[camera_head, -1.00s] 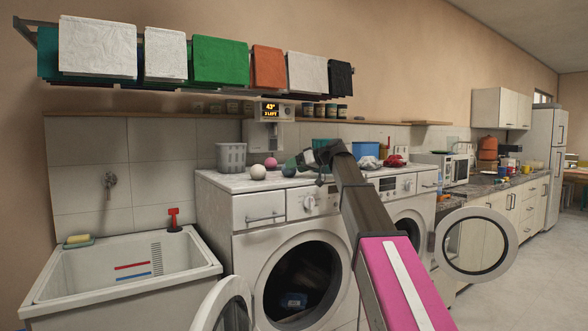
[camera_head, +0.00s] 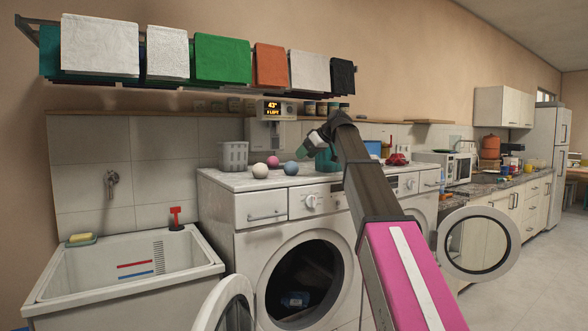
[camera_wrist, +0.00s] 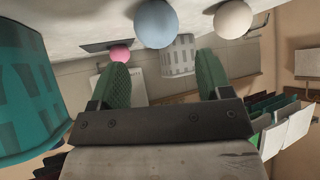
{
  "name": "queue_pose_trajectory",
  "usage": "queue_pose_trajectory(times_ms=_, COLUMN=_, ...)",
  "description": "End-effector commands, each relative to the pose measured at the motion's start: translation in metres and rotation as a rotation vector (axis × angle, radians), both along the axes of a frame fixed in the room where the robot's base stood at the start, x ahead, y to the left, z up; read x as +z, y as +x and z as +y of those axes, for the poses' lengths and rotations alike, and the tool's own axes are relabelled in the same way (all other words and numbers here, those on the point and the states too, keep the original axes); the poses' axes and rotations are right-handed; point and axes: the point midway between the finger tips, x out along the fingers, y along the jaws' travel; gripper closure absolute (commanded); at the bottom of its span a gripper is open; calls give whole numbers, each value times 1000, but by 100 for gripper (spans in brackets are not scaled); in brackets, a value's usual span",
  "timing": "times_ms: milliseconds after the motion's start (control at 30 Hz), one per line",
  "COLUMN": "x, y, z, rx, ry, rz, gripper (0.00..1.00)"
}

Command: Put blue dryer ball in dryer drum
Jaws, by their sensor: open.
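The blue dryer ball (camera_head: 290,169) rests on top of the left machine, to the right of a white ball (camera_head: 258,170) and a pink ball (camera_head: 273,160). In the wrist view the blue ball (camera_wrist: 156,24) shows at the top, beyond the fingers. My gripper (camera_head: 304,149) is above and slightly right of the blue ball, apart from it. In the wrist view its green fingers (camera_wrist: 164,82) are spread with nothing between them. The left front-loading machine's drum (camera_head: 305,280) is open, with something blue inside. The right machine's drum is mostly hidden by my arm. I cannot tell which is the dryer.
A teal basket (camera_wrist: 30,85) stands close beside my gripper. A grey basket (camera_head: 233,156) is behind the balls. The open left door (camera_head: 232,305) and open right door (camera_head: 478,245) jut forward. A shelf and hanging cloths (camera_head: 222,60) are above.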

Motion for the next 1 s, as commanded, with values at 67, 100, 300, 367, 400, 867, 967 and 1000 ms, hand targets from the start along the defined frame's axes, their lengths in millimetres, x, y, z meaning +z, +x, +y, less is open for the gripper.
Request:
queue_pose_trajectory(times_ms=67, x=11, y=3, z=17, rx=7, ry=-127, rz=-5, gripper=28)
queue_pose_trajectory(times_ms=100, x=15, y=2, z=22, rx=5, ry=-192, rz=-6, gripper=28)
queue_pose_trajectory(times_ms=300, x=36, y=-3, z=38, rx=-16, ry=-441, rz=-8, gripper=28)
queue_pose_trajectory(times_ms=367, x=40, y=-4, z=39, rx=-24, ry=-484, rz=-7, gripper=28)
queue_pose_trajectory(times_ms=400, x=41, y=-5, z=40, rx=-27, ry=-504, rz=-7, gripper=28)
queue_pose_trajectory(times_ms=867, x=3, y=10, z=49, rx=-32, ry=-534, rz=-5, gripper=28)
queue_pose_trajectory(times_ms=967, x=-6, y=14, z=52, rx=-33, ry=-532, rz=-7, gripper=28)
queue_pose_trajectory(times_ms=1000, x=-7, y=15, z=52, rx=-33, ry=-532, rz=-7, gripper=28)
